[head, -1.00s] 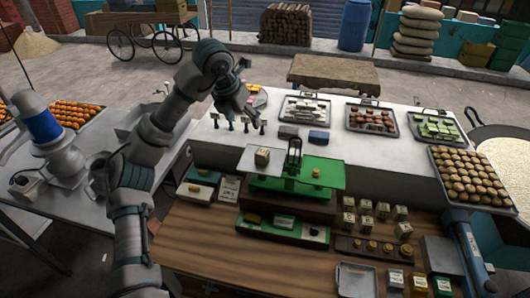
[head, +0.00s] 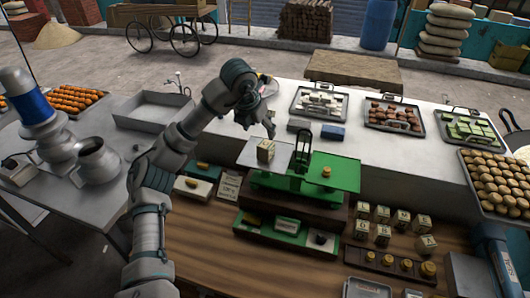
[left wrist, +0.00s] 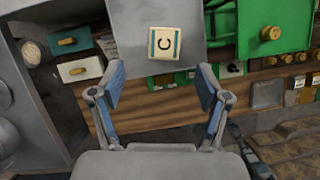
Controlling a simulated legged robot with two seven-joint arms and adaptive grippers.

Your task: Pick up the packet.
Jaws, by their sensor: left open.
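A small cream cube-shaped packet (head: 265,150) stands on the grey left pan (head: 249,159) of a green balance scale (head: 290,185). In the left wrist view the packet (left wrist: 165,42) shows a dark letter C and teal edge bands. My left gripper (head: 264,124) is just above and behind the packet in the head view, not touching it. In the left wrist view my left gripper (left wrist: 160,83) is open and empty, its two blue-padded fingers spread, with the packet beyond the fingertips and between their lines. My right gripper is not in view.
The scale's post (head: 302,150) stands right of the packet. The green right pan (head: 332,172) holds a small brass weight (head: 326,172). Several similar cubes (head: 382,211) stand on the wooden counter at right. Dark and blue blocks (head: 333,133) lie behind the scale.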

